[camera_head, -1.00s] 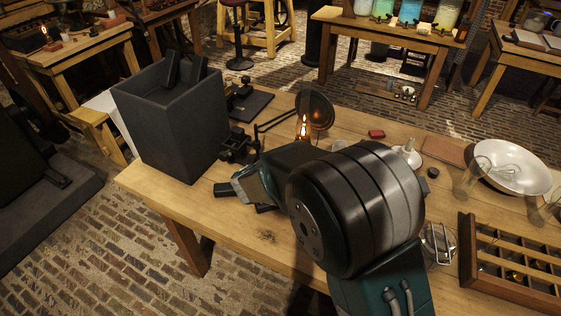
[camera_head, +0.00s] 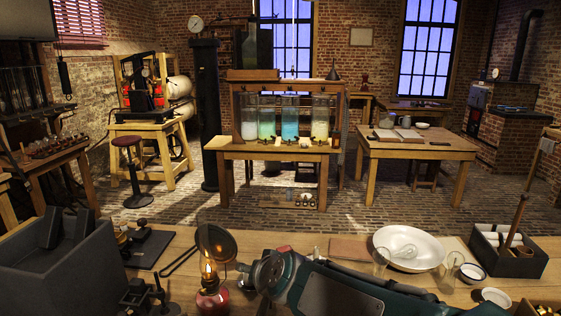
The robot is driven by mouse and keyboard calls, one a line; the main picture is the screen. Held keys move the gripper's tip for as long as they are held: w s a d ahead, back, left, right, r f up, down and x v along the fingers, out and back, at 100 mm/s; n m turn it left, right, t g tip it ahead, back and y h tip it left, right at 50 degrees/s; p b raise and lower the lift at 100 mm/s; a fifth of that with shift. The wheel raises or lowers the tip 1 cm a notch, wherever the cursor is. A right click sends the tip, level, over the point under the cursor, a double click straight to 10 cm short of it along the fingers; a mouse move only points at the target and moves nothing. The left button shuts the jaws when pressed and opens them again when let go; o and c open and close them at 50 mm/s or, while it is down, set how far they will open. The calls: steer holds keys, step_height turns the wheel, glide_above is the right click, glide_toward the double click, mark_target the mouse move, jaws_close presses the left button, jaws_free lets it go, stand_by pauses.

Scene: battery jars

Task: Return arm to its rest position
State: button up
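My green arm (camera_head: 335,288) lies low across the bottom of the head view, above the near edge of the workbench (camera_head: 310,243). Its rounded left end (camera_head: 272,272) is beside the oil lamp. I cannot make out gripper fingers or anything held, so whether the gripper is open or shut does not show.
A lit oil lamp (camera_head: 210,288) with a round reflector stands just left of my arm. A grey open box (camera_head: 60,262) is at left. A white bowl (camera_head: 409,248), glasses and a dark tray (camera_head: 508,252) are at right. Jars (camera_head: 290,118) stand on a far table.

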steer(key=s+d+f+g+h, duration=0.2)
steer(key=s+d+g+h, duration=0.2)
steer(key=s+d, duration=1.6)
steer(key=shift+s+d+f+n+h, duration=0.25)
steer(key=shift+s+d+n+h, duration=0.15)
steer(key=shift+s+h, duration=0.25)
steer(key=shift+w+a, duration=0.1)
steer(key=shift+w, duration=0.05)
